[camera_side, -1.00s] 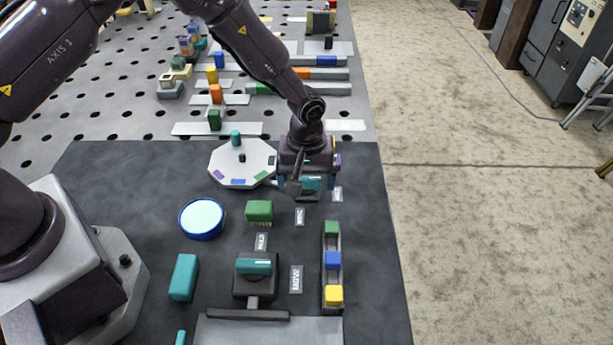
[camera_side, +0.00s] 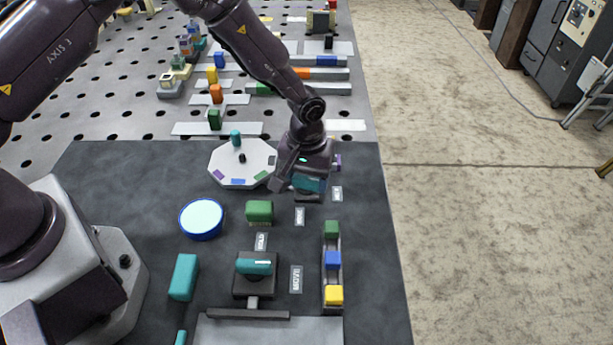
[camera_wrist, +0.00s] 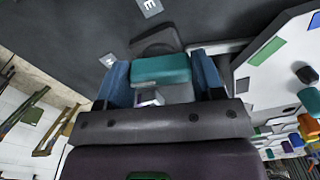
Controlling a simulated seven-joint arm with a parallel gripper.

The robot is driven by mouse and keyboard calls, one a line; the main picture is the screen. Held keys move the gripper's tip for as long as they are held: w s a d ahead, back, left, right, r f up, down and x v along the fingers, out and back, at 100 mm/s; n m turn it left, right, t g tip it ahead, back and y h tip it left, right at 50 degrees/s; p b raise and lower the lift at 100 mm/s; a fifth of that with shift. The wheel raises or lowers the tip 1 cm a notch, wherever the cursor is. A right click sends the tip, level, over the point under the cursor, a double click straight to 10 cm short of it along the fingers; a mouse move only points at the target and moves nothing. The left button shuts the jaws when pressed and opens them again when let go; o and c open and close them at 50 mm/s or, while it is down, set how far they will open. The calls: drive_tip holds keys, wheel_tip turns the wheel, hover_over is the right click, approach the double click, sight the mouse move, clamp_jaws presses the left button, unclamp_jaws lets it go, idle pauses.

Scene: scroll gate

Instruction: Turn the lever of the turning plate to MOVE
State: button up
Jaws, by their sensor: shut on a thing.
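The turning plate (camera_side: 232,160) is a white octagon with coloured marks on its rim. It also shows at the right of the wrist view (camera_wrist: 283,62). My gripper (camera_side: 308,187) is just right of the plate, low over the dark mat. In the wrist view its blue fingers (camera_wrist: 161,80) are shut on the teal lever handle (camera_wrist: 160,69), one on each side. A dark round base (camera_wrist: 157,40) shows past the handle. Two small label plates lie near it, one right (camera_side: 337,194) and one in front (camera_side: 300,216); I cannot read them fully.
A second teal-handled lever (camera_side: 254,267) stands nearer the camera, beside plates reading HOLD and MOVE. A green block (camera_side: 259,211), a blue-rimmed disc (camera_side: 202,218), a teal block (camera_side: 184,277) and a rack of coloured blocks (camera_side: 333,275) stand around. Bare mat lies between them.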

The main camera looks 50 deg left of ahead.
drive_tip(key=m, duration=1.1)
drive_tip(key=shift+m, duration=1.9)
drive_tip(key=o, duration=0.9)
drive_tip(key=shift+r, duration=0.1)
wheel_tip(320, 180, up, 13)
drive_tip(key=shift+f, duration=0.1)
